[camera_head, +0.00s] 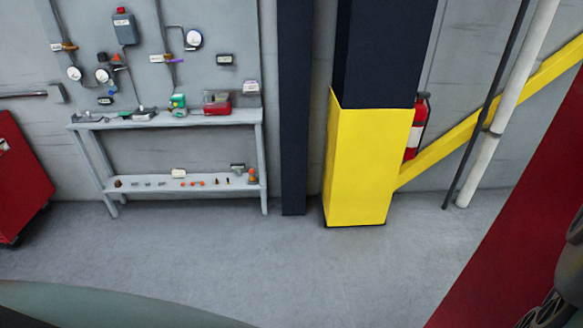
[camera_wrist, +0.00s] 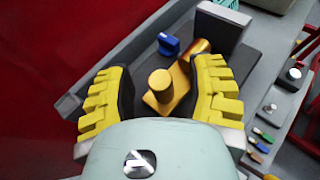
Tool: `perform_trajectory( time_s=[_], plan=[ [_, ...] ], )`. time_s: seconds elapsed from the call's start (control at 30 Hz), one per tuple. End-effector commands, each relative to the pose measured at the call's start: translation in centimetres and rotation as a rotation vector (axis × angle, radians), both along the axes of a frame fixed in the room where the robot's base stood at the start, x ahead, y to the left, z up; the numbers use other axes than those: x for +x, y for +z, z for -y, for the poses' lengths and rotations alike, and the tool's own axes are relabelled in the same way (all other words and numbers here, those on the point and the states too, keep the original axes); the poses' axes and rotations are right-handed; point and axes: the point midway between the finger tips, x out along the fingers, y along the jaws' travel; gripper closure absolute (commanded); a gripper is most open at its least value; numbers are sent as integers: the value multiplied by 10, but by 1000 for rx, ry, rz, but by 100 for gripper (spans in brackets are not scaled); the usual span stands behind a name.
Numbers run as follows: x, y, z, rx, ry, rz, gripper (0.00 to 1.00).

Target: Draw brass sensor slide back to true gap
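In the wrist view, the brass sensor slide (camera_wrist: 172,90) has an upright round knob on a flat base and a cylindrical part behind it. It sits on a dark grey fixture (camera_wrist: 252,63). My gripper (camera_wrist: 163,80) is open, with one yellow padded finger on each side of the slide's knob. The left finger is clear of the brass; the right finger is close beside it, and I cannot tell if it touches. The gap is hard to judge from this angle. My gripper does not show in the head view.
A blue block (camera_wrist: 168,44) and an upright grey plate (camera_wrist: 222,27) stand behind the slide. A red surface (camera_wrist: 50,60) lies left. Small tools lie on a grey surface right. The head view shows a wall bench (camera_head: 165,120), a yellow-based column (camera_head: 362,165) and clear floor.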

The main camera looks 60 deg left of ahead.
Motion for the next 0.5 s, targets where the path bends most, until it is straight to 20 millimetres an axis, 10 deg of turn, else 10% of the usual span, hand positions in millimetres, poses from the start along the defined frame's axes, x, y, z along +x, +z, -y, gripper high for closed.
perform_trajectory(
  time_s=[0.5],
  plan=[
    [0, 0, 0, 0, 0, 0, 100]
  ],
)
